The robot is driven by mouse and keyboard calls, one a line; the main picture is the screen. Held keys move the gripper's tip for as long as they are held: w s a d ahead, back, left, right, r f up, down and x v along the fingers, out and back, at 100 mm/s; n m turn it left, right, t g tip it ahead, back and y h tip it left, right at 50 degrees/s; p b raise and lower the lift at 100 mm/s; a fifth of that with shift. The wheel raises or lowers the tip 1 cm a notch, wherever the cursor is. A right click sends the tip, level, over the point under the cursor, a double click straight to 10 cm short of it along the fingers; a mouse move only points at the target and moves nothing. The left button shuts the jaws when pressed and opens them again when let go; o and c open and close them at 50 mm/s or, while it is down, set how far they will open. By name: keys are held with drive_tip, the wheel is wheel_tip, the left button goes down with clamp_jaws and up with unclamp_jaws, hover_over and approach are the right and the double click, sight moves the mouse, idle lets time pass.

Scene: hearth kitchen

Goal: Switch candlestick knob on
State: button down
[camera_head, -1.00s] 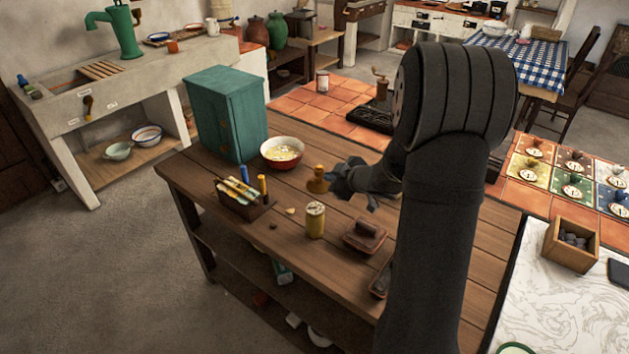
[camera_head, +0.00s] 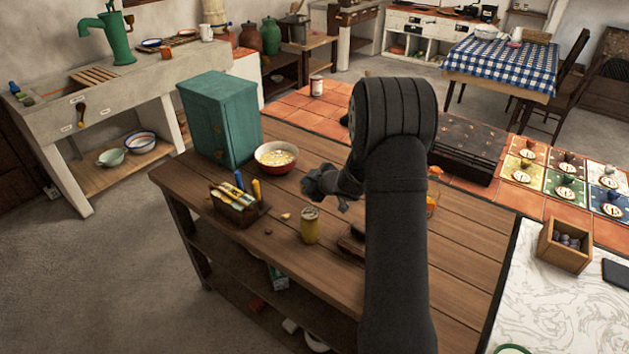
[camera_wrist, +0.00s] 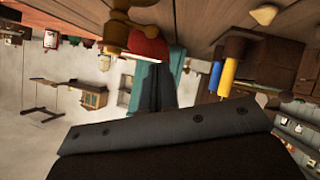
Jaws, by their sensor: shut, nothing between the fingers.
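Several coloured square plates, each with a knob and a round dial, lie on the tiled counter at the right (camera_head: 568,190). The pictures on them are too small to tell which is the candlestick knob. In the wrist view my gripper (camera_wrist: 157,88) points towards the bowl and green cabinet. A brass-coloured turned object (camera_wrist: 117,33) is close beside it there; it is hidden in the head view.
The green cabinet (camera_head: 221,118), bowl (camera_head: 275,168), caddy with coloured handles (camera_head: 237,208) and yellow canister (camera_head: 310,226) stand around my gripper. A dark flat box (camera_head: 470,148) lies between my arm and the plates. A wooden box (camera_head: 565,246) stands front right.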

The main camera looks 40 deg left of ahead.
drive_tip(key=shift+w+a+f, duration=0.1)
drive_tip(key=shift+w+f, duration=0.2)
drive_tip(key=shift+f, duration=0.35)
drive_tip(key=shift+w+a+f, duration=0.1)
drive_tip(key=shift+w+f, duration=0.2)
drive_tip(key=shift+f, duration=0.35)
drive_tip(key=shift+s+f, duration=0.35)
drive_tip(key=shift+f, duration=0.2)
drive_tip(key=shift+s+f, duration=0.1)
drive_tip(key=shift+f, duration=0.15)
drive_tip(key=shift+s+f, duration=0.2)
drive_tip(key=shift+f, duration=0.7)
drive_tip(key=shift+r, duration=0.1)
idle(0.9)
drive_tip(key=shift+r, duration=0.65)
